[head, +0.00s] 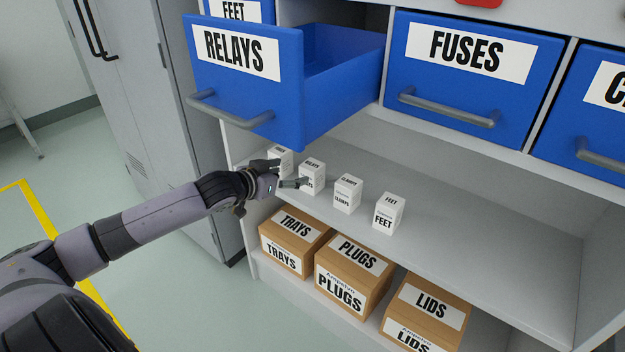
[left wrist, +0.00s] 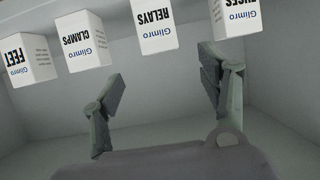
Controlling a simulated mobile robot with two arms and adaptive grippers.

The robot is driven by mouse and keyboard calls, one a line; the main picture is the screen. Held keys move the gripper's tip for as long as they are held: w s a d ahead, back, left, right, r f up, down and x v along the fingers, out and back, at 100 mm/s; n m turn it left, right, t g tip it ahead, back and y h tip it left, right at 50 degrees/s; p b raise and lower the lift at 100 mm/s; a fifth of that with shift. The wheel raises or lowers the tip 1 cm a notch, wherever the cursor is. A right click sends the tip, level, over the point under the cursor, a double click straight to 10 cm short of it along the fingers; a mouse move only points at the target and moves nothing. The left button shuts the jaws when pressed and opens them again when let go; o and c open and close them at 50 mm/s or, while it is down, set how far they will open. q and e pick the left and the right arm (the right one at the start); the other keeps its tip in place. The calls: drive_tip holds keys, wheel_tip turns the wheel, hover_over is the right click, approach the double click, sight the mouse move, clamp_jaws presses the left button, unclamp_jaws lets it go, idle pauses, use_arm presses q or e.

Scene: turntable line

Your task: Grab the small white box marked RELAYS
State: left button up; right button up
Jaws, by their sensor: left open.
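The small white RELAYS box (head: 314,174) stands upright on the grey shelf, second from the left in a row of small white boxes. Its label shows upside down in the left wrist view (left wrist: 154,26). My left gripper (head: 287,174) is at the row's left end, and a finger covers part of the RELAYS box's front. In the left wrist view my open fingers (left wrist: 162,90) are spread and empty, with the RELAYS box beyond and between their lines. I cannot tell whether a finger touches it. My right gripper is out of view.
A box marked FUSES (left wrist: 242,14) is beside RELAYS; CLAMPS (head: 347,194) and FEET (head: 387,215) stand on the other side. An open blue drawer (head: 330,88) labelled RELAYS juts out above. Brown cartons (head: 352,275) sit below. The shelf's right part is free.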

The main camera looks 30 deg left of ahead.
sight(308, 168)
use_arm(q)
drive_tip(key=b+x, duration=0.1)
drive_tip(key=x, duration=0.5)
drive_tip(key=shift+w+f, duration=0.15)
drive_tip(key=shift+w, duration=0.1)
drive_tip(key=shift+b+x, duration=0.65)
drive_tip(key=shift+x, duration=1.85)
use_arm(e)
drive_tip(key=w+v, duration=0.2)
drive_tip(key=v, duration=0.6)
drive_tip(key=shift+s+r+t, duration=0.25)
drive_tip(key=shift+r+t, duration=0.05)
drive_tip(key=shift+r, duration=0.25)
use_arm(q)
drive_tip(key=shift+c, duration=0.2)
drive_tip(key=c, duration=1.2)
drive_tip(key=shift+c, duration=0.6)
drive_tip(key=shift+r, duration=0.2)
